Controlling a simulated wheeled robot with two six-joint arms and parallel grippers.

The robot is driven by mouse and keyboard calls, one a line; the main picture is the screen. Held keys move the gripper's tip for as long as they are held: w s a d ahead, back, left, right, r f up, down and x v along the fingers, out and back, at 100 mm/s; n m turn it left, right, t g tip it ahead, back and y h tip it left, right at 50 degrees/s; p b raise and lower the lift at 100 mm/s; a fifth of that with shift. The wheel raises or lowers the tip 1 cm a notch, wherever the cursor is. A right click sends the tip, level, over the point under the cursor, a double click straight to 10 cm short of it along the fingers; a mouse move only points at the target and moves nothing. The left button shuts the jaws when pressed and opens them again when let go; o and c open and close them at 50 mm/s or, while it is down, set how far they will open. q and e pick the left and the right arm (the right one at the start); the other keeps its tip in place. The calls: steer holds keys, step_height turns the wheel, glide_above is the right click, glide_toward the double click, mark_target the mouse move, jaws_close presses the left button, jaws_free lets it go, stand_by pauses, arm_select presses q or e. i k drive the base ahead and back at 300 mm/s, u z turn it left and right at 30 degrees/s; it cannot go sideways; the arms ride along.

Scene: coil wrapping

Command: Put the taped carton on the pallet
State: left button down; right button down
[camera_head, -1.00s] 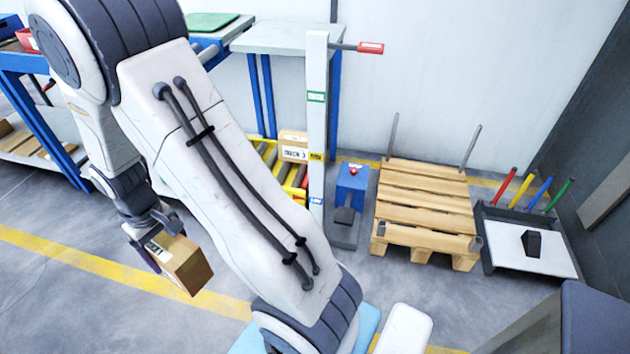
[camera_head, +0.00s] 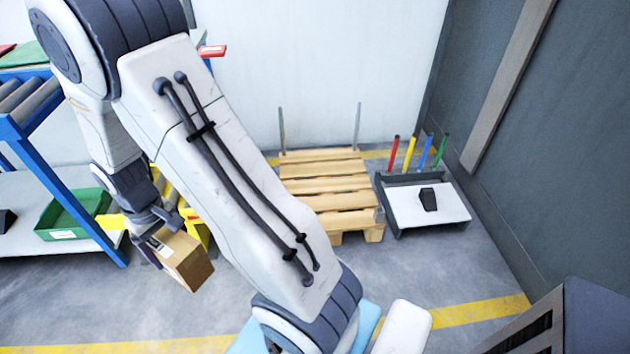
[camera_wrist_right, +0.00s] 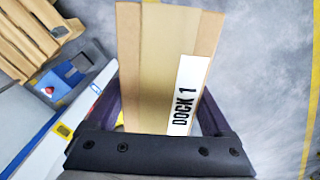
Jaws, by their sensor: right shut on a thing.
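The taped carton (camera_head: 187,262) is a small brown box with a pale tape strip and a white label. My right gripper (camera_head: 160,233) is shut on it and holds it tilted, apparently above the floor, at the lower left of the head view. In the right wrist view the carton (camera_wrist_right: 150,75) sits between the two fingers (camera_wrist_right: 158,108), and its label reads DOCK 1. The wooden pallet (camera_head: 327,184) lies on the floor right of and beyond the carton. Its visible slats are bare, and my arm hides its left front. The pallet (camera_wrist_right: 30,40) also shows at the wrist view's upper left. My left gripper is out of view.
Two upright posts (camera_head: 358,125) stand at the pallet's far edge. A tray stand (camera_head: 400,215) with coloured posts stands right of it, near a dark wall (camera_head: 530,150). A blue-framed rack (camera_head: 60,185) with a green bin (camera_head: 75,228) is at left. Floor before the pallet is clear.

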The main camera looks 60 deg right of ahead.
mark_target(319, 194)
steer(key=z, duration=1.25)
steer(key=i, duration=1)
